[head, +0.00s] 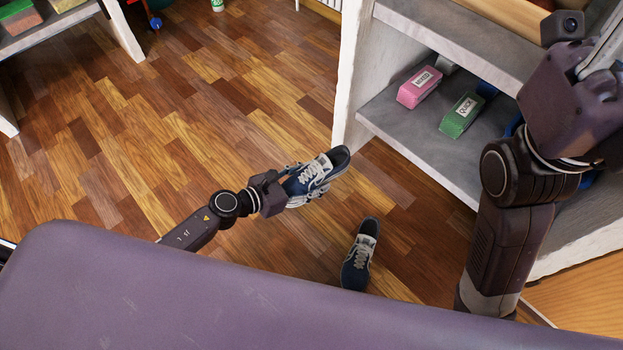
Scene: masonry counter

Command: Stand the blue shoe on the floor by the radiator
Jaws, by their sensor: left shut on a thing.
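A dark blue shoe (316,176) with white laces is in my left gripper (292,187), which is shut on its toe end. The shoe's open heel end points to the upper right, beside the white shelf post. I cannot tell how far it is above the floor. A second blue shoe (360,255) with a grey-white tongue stands on the wooden floor below and to the right of it. My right gripper (597,55) is at the upper right, partly cut off by the frame edge. Its fingers are not clear.
A masonry shelf unit (398,120) stands at right, holding a pink block (419,87) and a green block (461,115) with labels. Another shelf (60,27) is at upper left. A green-and-white bottle (217,5) stands at the top. The wooden floor (150,120) at left is clear.

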